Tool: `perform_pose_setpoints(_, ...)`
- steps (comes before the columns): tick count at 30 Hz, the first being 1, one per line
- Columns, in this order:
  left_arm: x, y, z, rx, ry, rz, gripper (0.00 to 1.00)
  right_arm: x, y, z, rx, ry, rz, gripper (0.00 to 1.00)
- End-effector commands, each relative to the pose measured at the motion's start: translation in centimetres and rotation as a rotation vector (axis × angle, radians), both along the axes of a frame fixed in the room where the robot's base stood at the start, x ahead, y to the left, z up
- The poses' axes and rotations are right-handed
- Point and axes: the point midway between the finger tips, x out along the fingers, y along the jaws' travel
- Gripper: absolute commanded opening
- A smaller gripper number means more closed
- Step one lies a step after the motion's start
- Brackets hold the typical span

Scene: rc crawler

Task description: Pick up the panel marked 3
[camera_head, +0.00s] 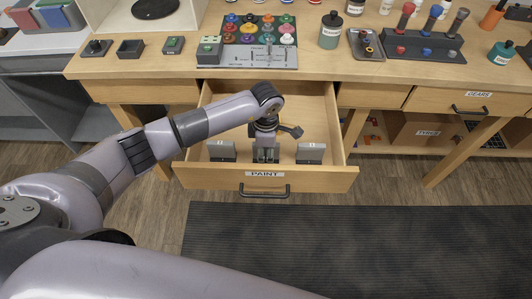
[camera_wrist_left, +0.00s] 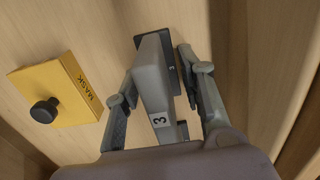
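The grey panel marked 3 (camera_wrist_left: 155,75) stands in a dark slotted base in the left wrist view, with a white label "3" on its near end. My left gripper (camera_wrist_left: 154,66) has one finger on each side of it. The fingers look spread, with small gaps to the panel; whether either touches is unclear. In the head view my left gripper (camera_head: 265,150) points down into the open drawer (camera_head: 210,177) labelled PAINT, and the arm partly hides what is below it. My right gripper is not in view.
Two other grey panels stand in the drawer, one at left (camera_head: 222,151) and one at right (camera_head: 311,153). A yellow MASK piece (camera_wrist_left: 68,78) with a black knob lies beside the gripper. The drawer walls and crowded worktop (camera_head: 130,68) surround the arm.

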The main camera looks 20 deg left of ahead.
Motion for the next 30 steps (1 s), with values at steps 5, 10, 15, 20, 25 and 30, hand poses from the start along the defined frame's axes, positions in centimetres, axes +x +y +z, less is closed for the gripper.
perform_pose_setpoints(5, 0.02, 0.01, 0.04, 0.0, 0.0, 0.0, 0.27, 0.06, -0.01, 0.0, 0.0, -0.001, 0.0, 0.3)
perform_pose_setpoints(10, 0.01, 0.01, 0.04, 0.0, 0.0, 0.0, 0.16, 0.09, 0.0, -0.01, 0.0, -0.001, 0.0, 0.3)
perform_pose_setpoints(15, -0.01, 0.02, 0.04, 0.0, 0.0, 0.0, 0.05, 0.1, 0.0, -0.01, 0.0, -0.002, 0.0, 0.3)
perform_pose_setpoints(20, -0.01, 0.02, 0.03, 0.0, 0.0, 0.0, 0.0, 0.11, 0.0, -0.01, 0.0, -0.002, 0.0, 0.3)
perform_pose_setpoints(25, -0.01, 0.03, 0.03, 0.0, 0.0, 0.0, 0.0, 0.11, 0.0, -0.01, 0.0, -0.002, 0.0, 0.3)
perform_pose_setpoints(30, 0.0, 0.02, 0.06, 0.0, 0.0, 0.0, 0.0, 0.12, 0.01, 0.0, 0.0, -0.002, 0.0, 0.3)
